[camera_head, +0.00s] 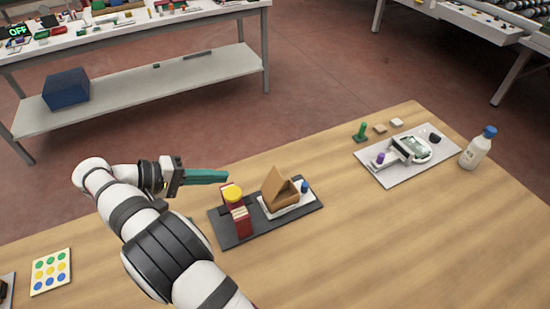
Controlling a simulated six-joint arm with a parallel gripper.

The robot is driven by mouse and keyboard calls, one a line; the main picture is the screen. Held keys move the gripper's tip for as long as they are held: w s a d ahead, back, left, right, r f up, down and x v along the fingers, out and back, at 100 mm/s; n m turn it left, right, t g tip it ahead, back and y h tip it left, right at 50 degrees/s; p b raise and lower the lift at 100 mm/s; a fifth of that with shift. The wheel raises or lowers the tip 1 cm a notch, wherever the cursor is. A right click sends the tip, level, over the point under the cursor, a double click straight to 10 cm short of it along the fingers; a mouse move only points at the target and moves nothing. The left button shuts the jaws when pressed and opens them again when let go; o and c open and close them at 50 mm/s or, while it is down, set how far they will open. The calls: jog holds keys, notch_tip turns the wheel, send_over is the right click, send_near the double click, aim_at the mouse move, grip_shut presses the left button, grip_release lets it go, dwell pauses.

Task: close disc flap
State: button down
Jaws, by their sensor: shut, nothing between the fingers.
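A small machine stands on a dark base plate (236,238) on the wooden table. On it, a brown flap (276,183) stands tilted up and open over a brown housing (285,200) with a white base. I take this to be the disc flap. A red block (240,219) with a yellow round top (233,193) stands left of the flap, and a blue knob (304,187) is on its right. My gripper (226,175), with teal fingers, is shut and empty. It appears left of the flap, near the yellow top, and touches nothing that I can see.
A grey board (374,177) with a white device, a purple knob and a black knob lies at right, beside a white bottle (476,150) with a blue cap. A green peg (361,133) stands behind. A dotted card (51,270) lies at left. The front table is clear.

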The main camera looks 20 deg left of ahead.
aim_at(279, 174)
jog(key=x, duration=1.3)
jog(key=shift+w+d+f, duration=0.1)
jog(key=shift+w+d, duration=0.2)
jog(key=shift+w+d, duration=0.1)
jog(key=w+d+g+y, duration=0.1)
jog(key=d+g+y, duration=0.1)
jog(key=shift+w+f+g+y, duration=0.3)
jog(key=shift+w+g+y, duration=0.1)
jog(key=w+d+f+g+y, duration=0.1)
jog(key=g+y, duration=0.1)
jog(key=w+d+f+g+y, duration=0.1)
jog(key=f+g+y, duration=0.1)
jog(key=shift+w+d, duration=0.2)
jog(key=shift+w, duration=0.1)
jog(key=shift+x, duration=1.05)
jog(key=shift+w+d, duration=0.15)
